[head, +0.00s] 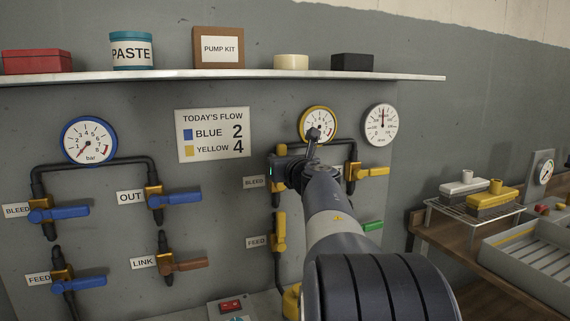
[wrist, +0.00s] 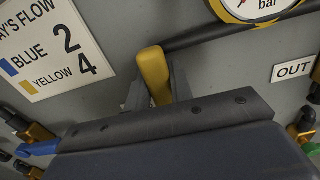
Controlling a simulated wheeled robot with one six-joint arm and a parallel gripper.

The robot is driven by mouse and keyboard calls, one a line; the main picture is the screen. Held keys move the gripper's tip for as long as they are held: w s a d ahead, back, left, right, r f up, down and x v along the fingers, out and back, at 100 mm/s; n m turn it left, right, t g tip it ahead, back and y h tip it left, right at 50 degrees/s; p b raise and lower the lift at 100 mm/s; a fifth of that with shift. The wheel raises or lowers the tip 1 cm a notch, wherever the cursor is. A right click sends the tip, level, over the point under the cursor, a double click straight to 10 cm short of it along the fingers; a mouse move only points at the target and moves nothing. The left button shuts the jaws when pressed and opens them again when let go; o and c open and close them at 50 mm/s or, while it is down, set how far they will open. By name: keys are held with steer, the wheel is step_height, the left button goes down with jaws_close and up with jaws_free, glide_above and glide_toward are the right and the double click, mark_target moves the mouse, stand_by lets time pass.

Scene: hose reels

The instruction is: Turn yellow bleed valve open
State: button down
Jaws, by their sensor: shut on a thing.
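The yellow bleed valve's brass body (head: 275,188) shows beside the left BLEED label of the yellow set, below the yellow-rimmed gauge (head: 319,124). My gripper (head: 279,172) is at this valve and hides most of its handle in the head view. In the wrist view, the yellow handle (wrist: 152,72) stands between the two dark fingers of my gripper (wrist: 157,92), which are shut on it. Its rounded end sticks out beyond the fingers. The gauge needle is too small to read.
Below is the yellow feed valve (head: 280,232), its handle upright. To the right are a yellow handle (head: 372,171) and a green handle (head: 373,226). Blue valves (head: 65,213) are at left. A shelf (head: 220,76) runs above; a workbench (head: 450,250) stands at right.

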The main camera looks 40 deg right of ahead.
steer(key=shift+a+n, duration=0.2)
steer(key=shift+n, duration=0.1)
steer(key=c, duration=1.2)
jaws_free()
steer(key=shift+c, duration=0.2)
steer(key=v, duration=1)
steer(key=shift+s, duration=0.4)
steer(key=shift+w, duration=0.15)
